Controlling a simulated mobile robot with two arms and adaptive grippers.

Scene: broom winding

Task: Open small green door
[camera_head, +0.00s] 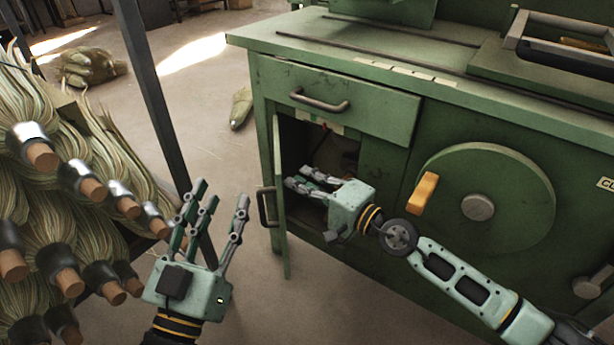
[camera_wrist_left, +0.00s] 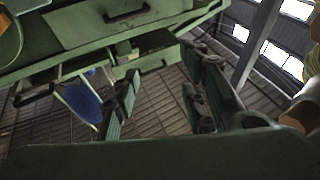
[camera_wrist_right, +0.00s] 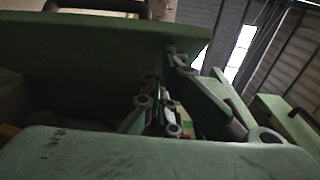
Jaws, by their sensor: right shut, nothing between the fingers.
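The small green door (camera_head: 281,200) stands swung outward at the left of the cabinet's front, under the drawer. Its dark handle (camera_head: 267,207) is on the outer face. The compartment behind it (camera_head: 325,150) is dark inside. My right gripper (camera_head: 303,181) is shut and empty, with its fingers in the door opening, beside the door's inner side; I cannot tell if they touch it. Its fingers also show together in the right wrist view (camera_wrist_right: 165,115). My left gripper (camera_head: 215,210) is open and empty, to the left of the door and apart from it; its spread fingers show in the left wrist view (camera_wrist_left: 165,95).
The green cabinet (camera_head: 395,160) carries a drawer with a handle (camera_head: 320,101) and a round wheel with an orange grip (camera_head: 424,193). Bundles of brooms (camera_head: 60,200) fill the left side. A dark post (camera_head: 150,95) stands between. The floor by the door is clear.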

